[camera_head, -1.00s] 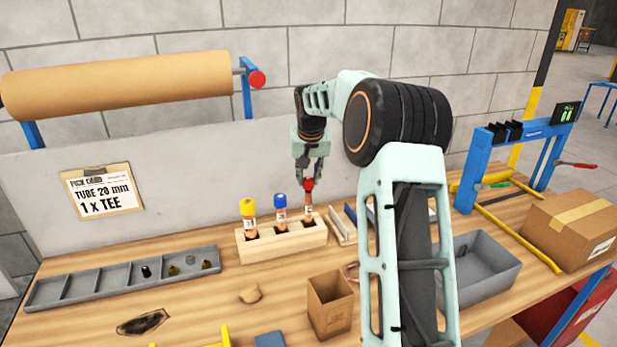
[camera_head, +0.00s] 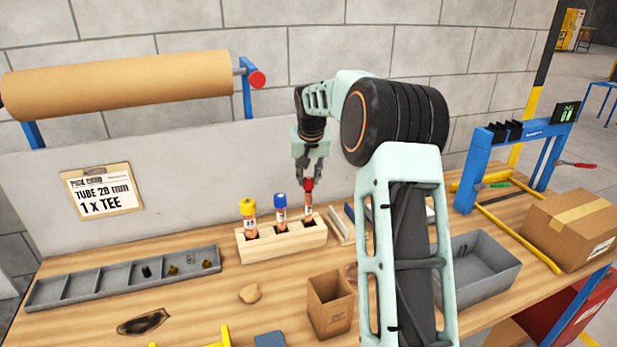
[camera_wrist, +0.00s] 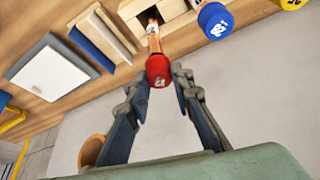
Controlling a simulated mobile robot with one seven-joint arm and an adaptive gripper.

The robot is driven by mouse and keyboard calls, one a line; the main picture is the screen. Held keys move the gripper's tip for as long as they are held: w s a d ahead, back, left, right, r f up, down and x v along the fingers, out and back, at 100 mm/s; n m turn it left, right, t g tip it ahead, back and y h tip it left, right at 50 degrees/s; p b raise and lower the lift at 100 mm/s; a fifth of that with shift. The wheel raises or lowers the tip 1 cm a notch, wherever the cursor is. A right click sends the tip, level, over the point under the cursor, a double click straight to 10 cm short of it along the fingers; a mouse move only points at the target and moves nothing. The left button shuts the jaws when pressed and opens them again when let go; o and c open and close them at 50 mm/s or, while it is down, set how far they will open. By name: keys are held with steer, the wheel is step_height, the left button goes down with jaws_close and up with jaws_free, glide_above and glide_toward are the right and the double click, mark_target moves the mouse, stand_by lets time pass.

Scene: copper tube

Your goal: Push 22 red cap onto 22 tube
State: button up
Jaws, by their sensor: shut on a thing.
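The red cap (camera_head: 308,184) is at the top of the right-hand copper tube (camera_head: 308,206), which stands upright in the wooden rack (camera_head: 285,245). My gripper (camera_head: 308,179) points down from above, shut on the red cap. In the wrist view my gripper (camera_wrist: 158,75) has a fingertip on each side of the red cap (camera_wrist: 158,70), and the tube (camera_wrist: 154,42) runs from the cap into the rack. Cap and tube look in line and touching. I cannot tell how deep the cap sits.
A blue-capped tube (camera_head: 281,208) and a yellow-capped tube (camera_head: 249,215) stand left in the same rack. A grey compartment tray (camera_head: 110,282), cardboard bin (camera_head: 330,304) and grey bin (camera_head: 480,268) are on the bench. The grey panel (camera_head: 180,175) rises behind the rack.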

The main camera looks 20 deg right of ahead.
mark_target(309, 182)
steer(key=shift+f+b, duration=1.2)
steer(key=shift+f, duration=0.65)
steer(key=o, duration=0.8)
steer(key=v, duration=1.2)
